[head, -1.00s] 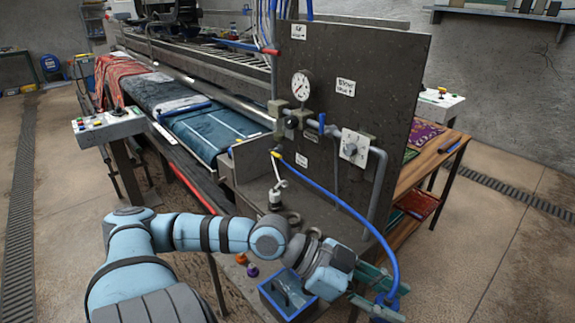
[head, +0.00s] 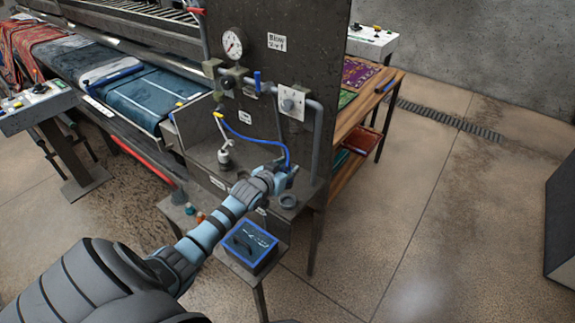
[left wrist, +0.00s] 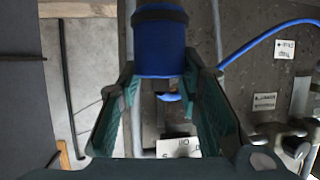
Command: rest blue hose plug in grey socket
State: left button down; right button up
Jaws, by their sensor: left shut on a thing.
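The blue hose plug (left wrist: 160,48) is between the two green fingers of my left gripper (left wrist: 160,105) in the left wrist view. In the head view, my left gripper (head: 284,178) is shut on it above the ledge in front of the panel, and my wrist partly hides the plug. The blue hose (head: 262,141) runs from a yellow-ended fitting at the panel down to the plug. A grey ring-shaped socket (head: 288,201) sits on the ledge just below and beside my gripper, apart from the plug. My right gripper is not in view.
A grey pipe (head: 318,140) runs down right of my gripper. A blue-rimmed box (head: 250,262) stands on a low stand in front.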

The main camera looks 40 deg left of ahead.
pick_arm(q)
jog(key=shift+w+d+f, duration=0.15)
jog(key=shift+f, duration=0.65)
notch_tip(320, 180, down, 4)
jog(key=b, duration=0.4)
jog(key=shift+b, duration=0.4)
jog(key=shift+r, duration=0.1)
jog(key=shift+r, duration=0.1)
jog(key=shift+f, duration=0.45)
